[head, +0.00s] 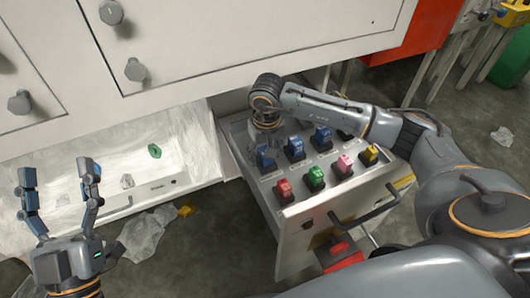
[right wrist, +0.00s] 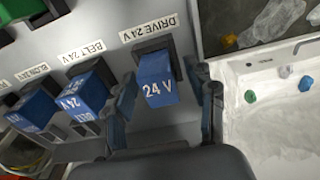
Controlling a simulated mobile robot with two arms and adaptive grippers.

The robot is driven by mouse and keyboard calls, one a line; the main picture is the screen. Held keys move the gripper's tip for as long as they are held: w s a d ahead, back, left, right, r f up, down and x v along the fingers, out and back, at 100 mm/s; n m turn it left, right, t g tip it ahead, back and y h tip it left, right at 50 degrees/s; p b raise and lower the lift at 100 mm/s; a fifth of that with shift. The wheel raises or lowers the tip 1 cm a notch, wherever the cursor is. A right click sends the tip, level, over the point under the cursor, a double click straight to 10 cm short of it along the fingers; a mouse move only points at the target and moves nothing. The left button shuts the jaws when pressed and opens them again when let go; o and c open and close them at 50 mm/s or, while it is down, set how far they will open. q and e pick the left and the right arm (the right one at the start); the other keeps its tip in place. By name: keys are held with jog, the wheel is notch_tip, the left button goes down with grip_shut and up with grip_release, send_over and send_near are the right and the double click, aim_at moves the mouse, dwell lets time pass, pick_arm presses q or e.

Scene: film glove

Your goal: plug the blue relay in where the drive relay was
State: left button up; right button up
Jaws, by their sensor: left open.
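The blue relay (right wrist: 158,85) marked 24 V sits at the black socket labelled DRIVE 24V; I cannot tell whether it is fully seated. It also shows in the head view (head: 264,158), at the left of the blue row in the open relay drawer (head: 288,226). My right gripper (right wrist: 165,108) has one finger on each side of it, with visible gaps, so it is open around the relay. In the head view the right gripper (head: 266,138) is over that relay, partly hiding it. My left gripper (head: 60,190) is open and empty at the lower left, away from the relays.
Other blue relays (head: 295,148) stand beside it, labelled BELT and BLOWER in the wrist view. Red (head: 283,190), green, pink and yellow relays fill the front. A white plastic-lined drawer (head: 60,150) on the left holds a green piece (head: 154,151). Plastic litter (head: 145,235) lies on the floor.

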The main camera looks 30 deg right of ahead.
notch_tip(320, 180, up, 12)
jog(key=shift+s, duration=0.4)
jog(key=shift+a+f, duration=0.1)
dwell(0.6)
